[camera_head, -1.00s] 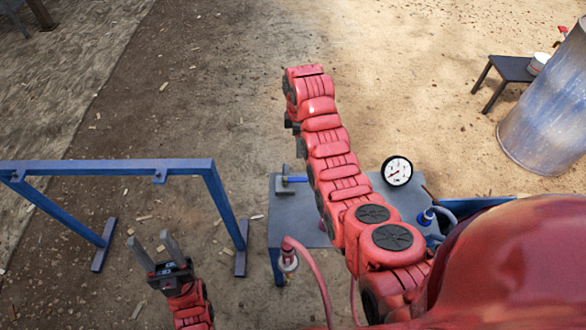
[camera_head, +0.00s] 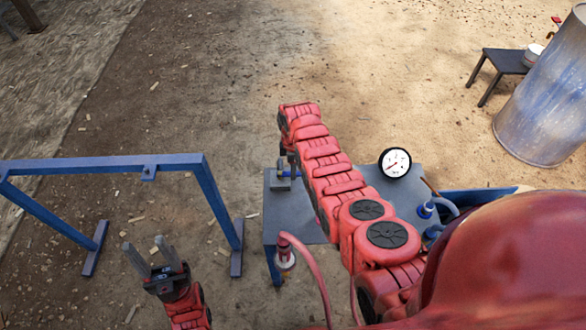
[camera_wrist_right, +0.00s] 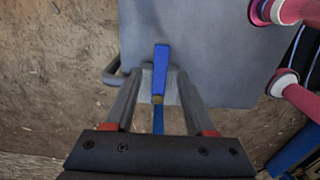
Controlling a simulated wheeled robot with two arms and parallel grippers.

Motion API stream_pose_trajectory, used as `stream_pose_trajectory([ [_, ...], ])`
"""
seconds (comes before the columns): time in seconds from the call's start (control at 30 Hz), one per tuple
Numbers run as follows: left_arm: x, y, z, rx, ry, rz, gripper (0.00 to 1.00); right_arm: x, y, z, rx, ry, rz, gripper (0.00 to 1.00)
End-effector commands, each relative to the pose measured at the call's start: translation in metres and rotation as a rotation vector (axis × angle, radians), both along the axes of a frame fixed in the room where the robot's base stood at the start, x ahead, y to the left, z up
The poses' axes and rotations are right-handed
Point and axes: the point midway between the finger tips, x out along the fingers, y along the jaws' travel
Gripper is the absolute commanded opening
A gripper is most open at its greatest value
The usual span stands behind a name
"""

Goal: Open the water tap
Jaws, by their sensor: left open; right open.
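The water tap shows in the right wrist view as a blue lever handle (camera_wrist_right: 161,70) with a small brass-coloured spot near its lower end. In the head view the blue handle (camera_head: 287,174) shows at the left edge of the grey table, partly beside my right arm. My right gripper (camera_wrist_right: 159,80) is open, with one finger on each side of the lever in the picture; I cannot tell whether they touch it. In the head view it is mostly hidden by the arm. My left gripper (camera_head: 145,246) is open and empty, low on the left, away from the tap.
The grey table (camera_head: 300,228) carries a round gauge (camera_head: 395,162) and hoses. A pink hose (camera_head: 312,265) hangs near its front. A blue frame (camera_head: 100,165) stands left. A metal drum (camera_head: 545,100) and a small dark stool (camera_head: 505,62) stand far right.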

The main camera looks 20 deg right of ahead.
Motion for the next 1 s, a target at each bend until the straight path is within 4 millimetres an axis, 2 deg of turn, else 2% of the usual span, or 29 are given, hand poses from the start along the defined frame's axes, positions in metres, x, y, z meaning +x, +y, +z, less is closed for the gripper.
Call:
stream_pose_trajectory([
  [0.2, 0.0, 0.0, -0.0012, 0.0, 0.0, 0.0, 0.5, 0.0005, 0.0002, -0.0098, 0.0, -0.002, 0.0, 0.55],
  [0.57, 0.0, 0.0, -0.0012, 0.0, 0.0, 0.0, 0.5, -0.0002, 0.0002, -0.0121, 0.001, -0.001, 0.0, 0.53],
  [0.87, 0.0, 0.0, -0.0012, 0.0, 0.0, 0.0, 0.5, -0.0002, 0.0002, -0.0121, 0.001, -0.001, 0.0, 0.0],
  [1.0, 0.0, 0.0, -0.0012, 0.0, 0.0, 0.0, 0.5, -0.0003, 0.0003, -0.0122, 0.001, -0.001, 0.0, 0.0],
])
